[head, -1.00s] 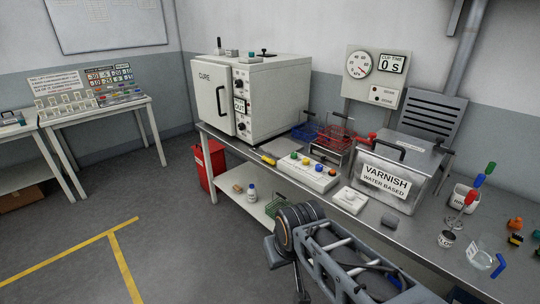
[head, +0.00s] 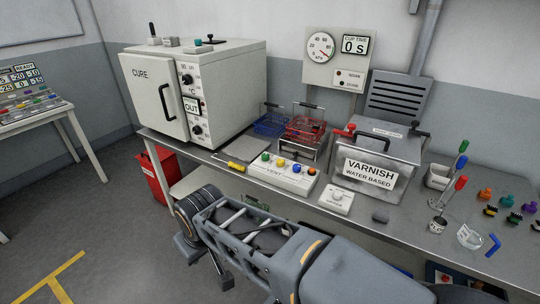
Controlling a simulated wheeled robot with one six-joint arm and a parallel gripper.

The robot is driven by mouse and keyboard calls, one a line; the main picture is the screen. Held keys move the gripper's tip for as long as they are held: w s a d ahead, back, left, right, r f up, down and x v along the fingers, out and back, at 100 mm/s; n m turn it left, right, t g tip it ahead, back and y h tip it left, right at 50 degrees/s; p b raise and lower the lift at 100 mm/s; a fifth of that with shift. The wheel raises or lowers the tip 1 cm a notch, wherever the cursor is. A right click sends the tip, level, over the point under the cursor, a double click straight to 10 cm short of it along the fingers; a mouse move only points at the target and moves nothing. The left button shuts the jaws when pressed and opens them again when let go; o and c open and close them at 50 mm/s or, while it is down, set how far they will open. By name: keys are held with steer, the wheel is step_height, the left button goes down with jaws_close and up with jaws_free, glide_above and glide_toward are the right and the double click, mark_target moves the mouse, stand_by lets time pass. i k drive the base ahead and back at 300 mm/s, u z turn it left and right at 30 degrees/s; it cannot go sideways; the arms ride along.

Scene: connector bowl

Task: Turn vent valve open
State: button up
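A white panel (head: 283,178) with a row of green, yellow, blue and orange knobs stands on the front of the steel bench; its small front label seems to read VENT. A red valve-like handle (head: 345,131) sits at the upper left of the grey varnish tank (head: 375,165). I cannot tell for sure which of these is the vent valve, or whether it is open. My arm crosses the lower middle of the head view, in front of the bench and apart from the knobs. My gripper's fingers do not show.
The white cure oven (head: 190,90) stands at the left of the bench, door shut. Blue (head: 270,123) and red (head: 305,130) wire baskets stand behind the panel. A yellow-handled tool (head: 232,163) lies left of it. Cups and small connectors crowd the right end.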

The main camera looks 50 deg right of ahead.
mark_target(280, 162)
steer(key=z, duration=0.45)
steer(key=i, duration=0.75)
steer(key=z, duration=1)
steer(key=i, duration=0.25)
steer(key=z, duration=0.15)
